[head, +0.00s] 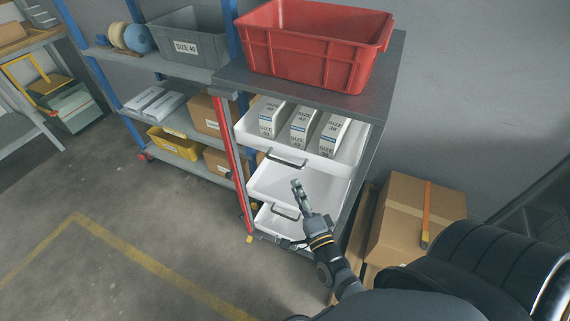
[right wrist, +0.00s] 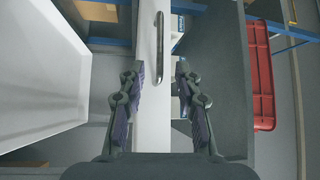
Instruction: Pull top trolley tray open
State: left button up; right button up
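The trolley (head: 366,140) holds several white trays under its dark top. The top tray (head: 345,158) holds size-labelled white boxes (head: 300,124), and its front carries a dark bar handle (head: 287,161). My right gripper (head: 300,190) is in front of the trays, below that handle in the head view. In the right wrist view the right gripper (right wrist: 160,70) is open and empty. A handle (right wrist: 158,34) on a white tray front lies just beyond its fingertips, apart from them. My left gripper is not in view.
A red crate (head: 315,50) stands on the trolley top. An empty white tray (head: 300,186) below the top one sticks out. Cardboard boxes (head: 405,215) stand to the right and a shelf rack (head: 180,125) to the left. The floor (head: 150,220) in front is clear.

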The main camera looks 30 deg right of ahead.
aim_at(285, 163)
jog(key=w, duration=0.3)
jog(key=w+r+p, duration=0.1)
jog(key=w, duration=0.3)
jog(key=w+d+p, duration=0.1)
jog(key=w, duration=0.2)
jog(key=shift+w+d+r, duration=0.1)
jog(key=shift+w+r, duration=0.1)
grip_shut()
